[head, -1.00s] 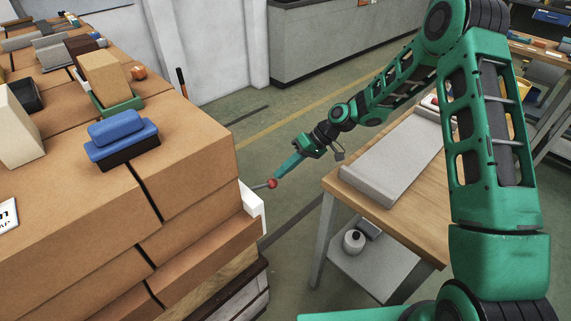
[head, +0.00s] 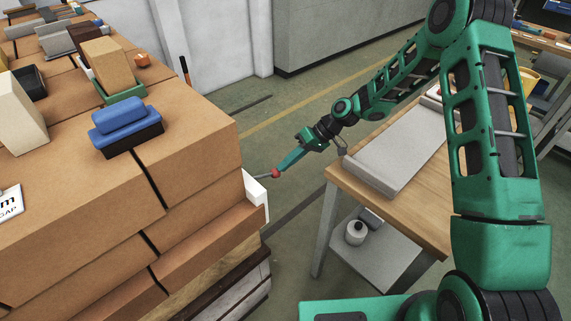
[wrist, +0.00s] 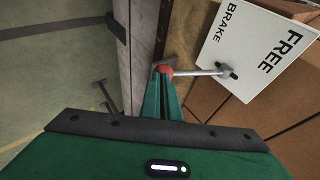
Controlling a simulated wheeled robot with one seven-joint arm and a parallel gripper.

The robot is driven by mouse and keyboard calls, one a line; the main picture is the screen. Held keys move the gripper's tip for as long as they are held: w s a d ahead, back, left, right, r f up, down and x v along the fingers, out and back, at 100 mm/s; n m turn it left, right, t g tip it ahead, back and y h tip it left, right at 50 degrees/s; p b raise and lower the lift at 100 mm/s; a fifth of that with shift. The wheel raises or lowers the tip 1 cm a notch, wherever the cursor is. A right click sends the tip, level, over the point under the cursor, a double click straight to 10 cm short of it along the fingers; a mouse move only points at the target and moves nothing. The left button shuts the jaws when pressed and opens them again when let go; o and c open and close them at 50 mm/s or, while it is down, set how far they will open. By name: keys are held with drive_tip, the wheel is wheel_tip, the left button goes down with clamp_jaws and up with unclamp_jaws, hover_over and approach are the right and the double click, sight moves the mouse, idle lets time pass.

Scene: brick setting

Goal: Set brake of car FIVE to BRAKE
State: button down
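A white plate marked FREE and BRAKE (wrist: 258,45) is on the side of the stacked load in the wrist view. It shows edge-on in the head view (head: 254,196). A metal lever (wrist: 198,72) comes out of a dark slot in the plate and ends in a red knob (wrist: 165,70). The red knob also shows in the head view (head: 275,173). My gripper (head: 281,168) is at the knob, its green fingertips (wrist: 164,76) close together on it. The fingers partly hide the knob. The lever's exact place in the slot is hard to tell.
Brown boxes (head: 190,160) are stacked on the left, with a blue brush-like block (head: 125,120) on top. A wooden workbench (head: 420,205) with a grey slab (head: 385,165) stands right of my gripper. Floor shows between stack and bench.

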drive_tip(key=w+v, duration=0.1)
drive_tip(key=v, duration=1.3)
drive_tip(key=shift+f, duration=0.15)
